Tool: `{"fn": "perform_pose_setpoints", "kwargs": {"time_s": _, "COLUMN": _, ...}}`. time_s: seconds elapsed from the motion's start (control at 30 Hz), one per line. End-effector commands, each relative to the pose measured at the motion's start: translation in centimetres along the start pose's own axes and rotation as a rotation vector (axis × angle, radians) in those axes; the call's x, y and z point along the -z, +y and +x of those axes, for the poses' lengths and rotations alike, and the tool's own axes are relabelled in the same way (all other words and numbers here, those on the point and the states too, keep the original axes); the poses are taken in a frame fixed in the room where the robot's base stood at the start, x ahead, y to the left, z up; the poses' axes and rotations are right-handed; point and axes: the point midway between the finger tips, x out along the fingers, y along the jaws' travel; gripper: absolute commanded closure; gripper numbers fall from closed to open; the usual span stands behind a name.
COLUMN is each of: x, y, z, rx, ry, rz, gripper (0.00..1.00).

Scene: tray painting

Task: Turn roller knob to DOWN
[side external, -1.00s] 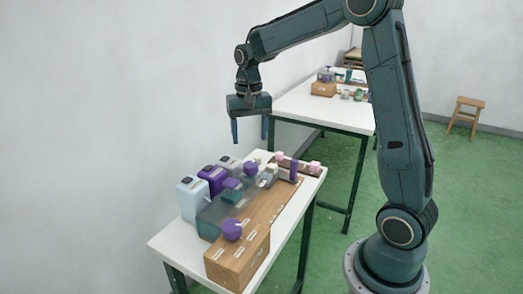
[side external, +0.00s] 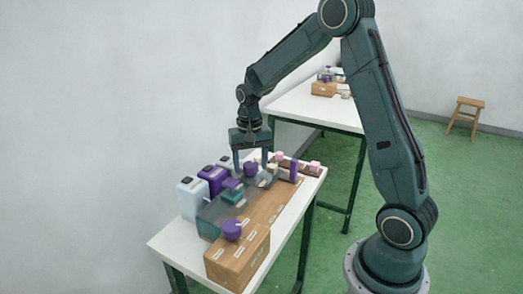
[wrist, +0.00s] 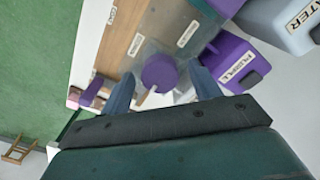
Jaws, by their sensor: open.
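A round purple knob (wrist: 159,72) with a pale pointer (wrist: 148,97) stands on the grey panel in the wrist view. It also shows at the far end of the panel in the side view (side external: 251,169). My gripper (side external: 250,171) points down over this knob, with its open fingers on either side of it. I cannot tell whether either finger touches it. A second purple knob (side external: 232,229) sits on the wooden box (side external: 238,258) at the near end. The small labels beside the knob are too blurred to read surely, so I cannot tell which knob is the roller's.
A purple container (wrist: 232,60) and a pale blue WATER container (wrist: 280,22) stand beside the grey panel (side external: 212,216). The white table's left front corner (side external: 165,244) is clear.

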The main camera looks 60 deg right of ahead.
Motion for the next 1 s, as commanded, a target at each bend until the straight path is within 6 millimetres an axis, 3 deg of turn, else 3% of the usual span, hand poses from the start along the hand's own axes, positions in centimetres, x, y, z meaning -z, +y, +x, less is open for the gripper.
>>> {"fn": "perform_pose_setpoints", "kwargs": {"time_s": 0.07, "x": 0.0, "y": 0.0, "z": -0.01, "rx": 0.0, "ry": 0.0, "rz": 0.0, "gripper": 0.38}}
{"fn": "perform_pose_setpoints", "kwargs": {"time_s": 0.3, "x": 0.01, "y": 0.0, "z": -0.03, "rx": 0.0, "ry": 0.0, "rz": 0.0, "gripper": 0.83}}
{"fn": "perform_pose_setpoints", "kwargs": {"time_s": 0.67, "x": 0.02, "y": -0.01, "z": -0.07, "rx": 0.0, "ry": 0.0, "rz": 0.032, "gripper": 0.83}}
{"fn": "perform_pose_setpoints", "kwargs": {"time_s": 1.0, "x": 0.03, "y": -0.01, "z": -0.09, "rx": 0.0, "ry": 0.001, "rz": 0.205, "gripper": 0.83}}
